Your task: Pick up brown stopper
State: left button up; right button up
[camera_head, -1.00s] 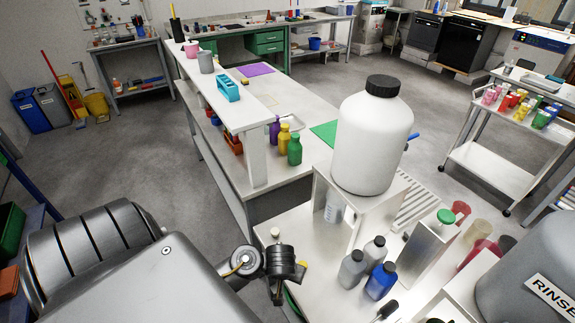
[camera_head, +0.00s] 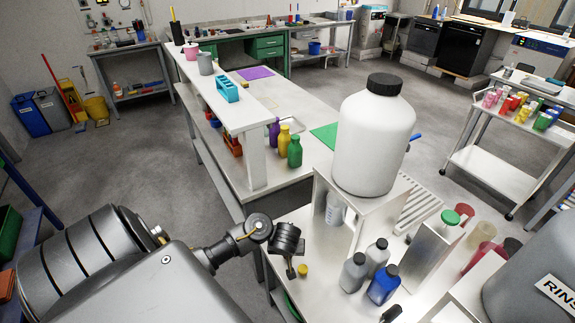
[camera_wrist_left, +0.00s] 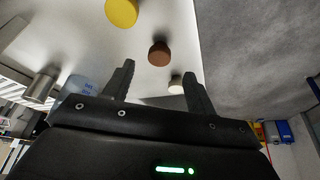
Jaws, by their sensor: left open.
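The brown stopper (camera_wrist_left: 159,53) stands on the pale bench top in the left wrist view, between the lines of my two fingers and beyond their tips. A yellow stopper (camera_wrist_left: 122,12) and a white stopper (camera_wrist_left: 175,86) stand on either side of it in a row. My left gripper (camera_wrist_left: 158,70) is open, with nothing between its fingers. In the head view my left gripper (camera_head: 290,272) hangs over the bench's near left edge, close to the yellow stopper (camera_head: 303,270). The brown and white stoppers are hidden there. My right gripper is not in view.
Grey bottles (camera_head: 353,272) and a blue bottle (camera_head: 383,284) stand right of the gripper on the bench. A large white jug (camera_head: 372,140) stands on a raised stand (camera_head: 362,208) behind them. Open floor (camera_head: 160,175) lies to the left.

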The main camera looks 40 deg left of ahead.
pick_arm(q)
jog(key=shift+w+a+f, duration=0.1)
jog(key=shift+f, duration=0.3)
jog(key=b+x, duration=0.2)
jog(key=x, duration=0.1)
jog(key=shift+w+f+b, duration=0.1)
jog(key=shift+f+b, duration=0.25)
jog(key=shift+f, duration=0.05)
jog(key=shift+w+a+f, duration=0.25)
jog(key=shift+f, duration=0.25)
jog(key=shift+r, duration=0.1)
jog(key=shift+s+d, duration=0.1)
jog(key=shift+c, duration=0.4)
jog(key=c, duration=1)
